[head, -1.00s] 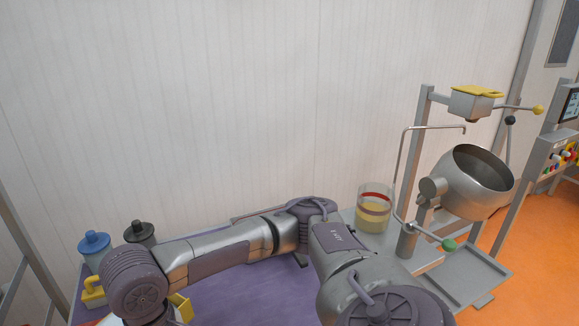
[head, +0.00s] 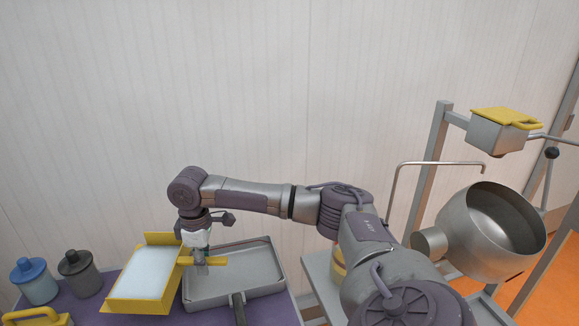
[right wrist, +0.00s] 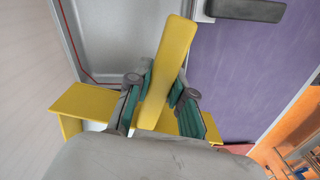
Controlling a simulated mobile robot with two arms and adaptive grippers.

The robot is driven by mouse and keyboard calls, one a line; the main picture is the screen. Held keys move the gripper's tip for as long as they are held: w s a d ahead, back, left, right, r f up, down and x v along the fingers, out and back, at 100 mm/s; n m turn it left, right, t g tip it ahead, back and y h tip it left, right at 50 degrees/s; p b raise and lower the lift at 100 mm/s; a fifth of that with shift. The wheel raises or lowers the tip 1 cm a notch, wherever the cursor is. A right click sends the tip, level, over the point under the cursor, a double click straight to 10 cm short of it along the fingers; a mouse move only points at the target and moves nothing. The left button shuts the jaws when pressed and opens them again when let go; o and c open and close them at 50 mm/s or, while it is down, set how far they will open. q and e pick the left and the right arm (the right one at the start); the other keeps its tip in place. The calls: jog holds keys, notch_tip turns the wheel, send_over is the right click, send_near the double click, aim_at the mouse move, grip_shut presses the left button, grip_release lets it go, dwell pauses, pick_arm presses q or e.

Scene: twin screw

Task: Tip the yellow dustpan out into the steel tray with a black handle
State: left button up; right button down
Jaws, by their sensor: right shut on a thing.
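The yellow dustpan (head: 120,304) is in the head view at lower left, with white material (head: 146,270) filling its pan. It looks roughly level. Its handle (head: 216,261) points right, over the left part of the steel tray (head: 262,268). My right gripper (head: 202,260) is shut on this handle. In the right wrist view the yellow handle (right wrist: 170,65) runs between the green finger pads of the gripper (right wrist: 160,98). The tray's black handle (head: 238,308) points toward the front. The visible tray floor looks bare. My left gripper is not in view.
A blue-lidded jar (head: 35,282) and a dark-lidded jar (head: 80,274) stand left of the dustpan. A yellow-handled item (head: 38,319) is at the lower left corner. A tilted steel pot (head: 490,232) stands at right. The wall is behind.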

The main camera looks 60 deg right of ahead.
jog(key=s+d+f+n+p, duration=0.15)
jog(key=d+n, duration=0.35)
jog(key=d, duration=1)
jog(key=s+d+n+p, duration=0.1)
jog(key=s+d+n, duration=0.25)
jog(key=d, duration=1.25)
jog(key=w+a+r+g+h+p, duration=0.1)
jog(key=a+r+h+p, duration=0.4)
jog(key=r+p, duration=0.5)
jog(key=shift+w+h, duration=0.15)
jog(key=shift+h, duration=0.35)
jog(key=shift+a+r+n, duration=0.1)
jog(key=shift+a+n, duration=0.05)
jog(key=shift+n, duration=0.1)
jog(key=shift+a+r, duration=0.1)
